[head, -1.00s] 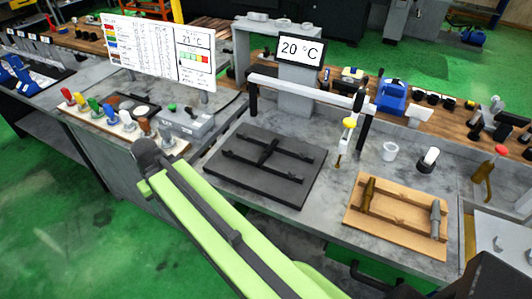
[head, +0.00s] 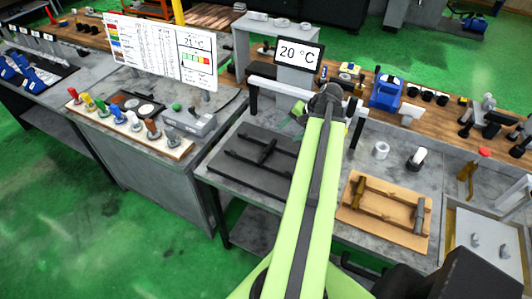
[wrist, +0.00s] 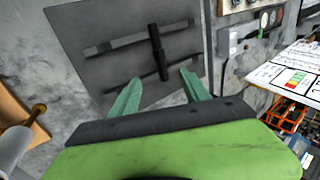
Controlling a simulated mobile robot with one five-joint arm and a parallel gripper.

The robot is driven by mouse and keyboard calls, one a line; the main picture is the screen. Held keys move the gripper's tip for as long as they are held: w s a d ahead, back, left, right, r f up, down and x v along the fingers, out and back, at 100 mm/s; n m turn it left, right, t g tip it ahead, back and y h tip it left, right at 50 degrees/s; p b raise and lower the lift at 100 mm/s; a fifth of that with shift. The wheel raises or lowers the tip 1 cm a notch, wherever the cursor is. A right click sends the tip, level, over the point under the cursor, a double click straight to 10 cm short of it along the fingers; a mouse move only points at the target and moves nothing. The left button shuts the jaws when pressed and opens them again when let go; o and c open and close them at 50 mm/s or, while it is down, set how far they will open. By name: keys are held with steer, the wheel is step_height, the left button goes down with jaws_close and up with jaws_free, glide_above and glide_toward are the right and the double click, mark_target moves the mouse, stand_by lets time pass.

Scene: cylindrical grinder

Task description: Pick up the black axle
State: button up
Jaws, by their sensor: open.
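The black axle (head: 267,151) lies across two dark rails on a flat dark plate (head: 236,172). In the wrist view the black axle (wrist: 156,48) stands nearly vertical in the picture, crossing both rails. My gripper (wrist: 160,78) has its two green fingers apart with nothing between them. The axle's lower end appears in line with the gap between the fingertips, but the fingers look apart from it. In the head view my gripper (head: 297,114) is partly hidden behind my arm, by the back right of the plate.
A wooden tray (head: 410,238) on the right holds a bronze axle (head: 360,193) and a grey axle (head: 419,215). A grey frame (head: 262,86) with a 20 °C display (head: 299,54) stands behind the plate. A white cup (head: 381,150) stands on the bench.

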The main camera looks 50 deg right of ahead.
steer(key=b, duration=0.9)
glide_above(269, 152)
steer(key=s+d, duration=0.1)
steer(key=s, duration=0.2)
step_height(269, 152, down, 10)
steer(key=shift+f, duration=0.1)
steer(key=shift+w+f+b, duration=0.1)
steer(key=shift+w+b, duration=0.2)
steer(key=b+x, duration=0.4)
steer(key=shift+s+f, duration=0.1)
steer(key=shift+f, duration=0.3)
steer(key=shift+w+a+f+b, duration=0.1)
steer(key=shift+w+f+b, duration=0.2)
steer(key=shift+b, duration=0.15)
steer(key=shift+r, duration=0.2)
steer(key=shift+c, duration=0.4)
jaws_close()
steer(key=shift+s+f, duration=0.1)
steer(key=shift+s, duration=0.05)
